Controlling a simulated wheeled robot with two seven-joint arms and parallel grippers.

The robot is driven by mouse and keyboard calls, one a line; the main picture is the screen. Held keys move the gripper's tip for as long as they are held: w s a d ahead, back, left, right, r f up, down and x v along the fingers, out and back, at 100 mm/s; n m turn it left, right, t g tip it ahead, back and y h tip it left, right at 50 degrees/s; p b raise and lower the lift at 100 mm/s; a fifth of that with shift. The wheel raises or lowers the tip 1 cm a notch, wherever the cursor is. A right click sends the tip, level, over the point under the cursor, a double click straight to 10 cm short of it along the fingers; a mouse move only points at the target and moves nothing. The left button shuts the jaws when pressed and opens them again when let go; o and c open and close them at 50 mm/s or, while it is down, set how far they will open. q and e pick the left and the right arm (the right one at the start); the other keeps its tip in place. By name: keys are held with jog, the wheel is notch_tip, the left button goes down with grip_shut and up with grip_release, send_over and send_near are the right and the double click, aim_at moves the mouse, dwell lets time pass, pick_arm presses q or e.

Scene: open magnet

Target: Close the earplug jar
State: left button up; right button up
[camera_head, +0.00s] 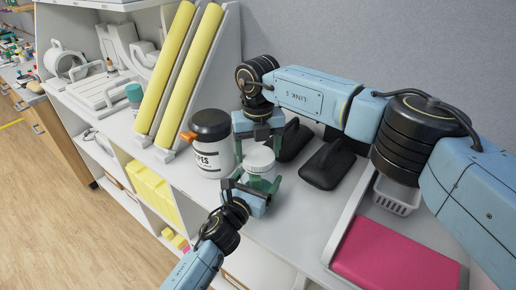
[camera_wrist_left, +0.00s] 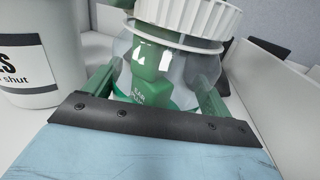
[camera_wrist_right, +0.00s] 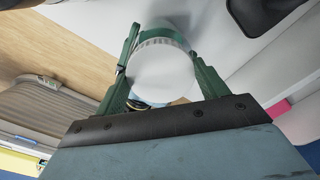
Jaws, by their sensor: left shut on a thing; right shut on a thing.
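The earplug jar (camera_wrist_left: 165,75) is clear, with green contents and a partly readable label, and stands upright in the left wrist view. Its white ribbed lid (camera_wrist_left: 190,20) sits at the jar's mouth; I cannot tell whether it is fully seated. My left gripper (camera_head: 258,182) is shut around the jar body from the front, with a green finger on each side. My right gripper (camera_head: 259,148) reaches from above and is shut on the lid (camera_head: 260,158). The lid's round top also fills the space between its fingers in the right wrist view (camera_wrist_right: 160,73).
A white container with a black lid (camera_head: 208,145) stands close left of the jar. Black objects (camera_head: 327,165) lie to the right. A white tray with a pink pad (camera_head: 395,252) is at front right. Yellow rolls (camera_head: 165,75) lean at the back left.

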jog(key=m, duration=0.7)
jog(key=shift+d, duration=0.1)
jog(key=m, duration=0.5)
jog(key=shift+m, duration=0.3)
jog(key=m, duration=0.7)
jog(key=shift+s+d, duration=0.1)
jog(key=m, duration=0.5)
jog(key=shift+m, duration=0.3)
jog(key=o, duration=0.9)
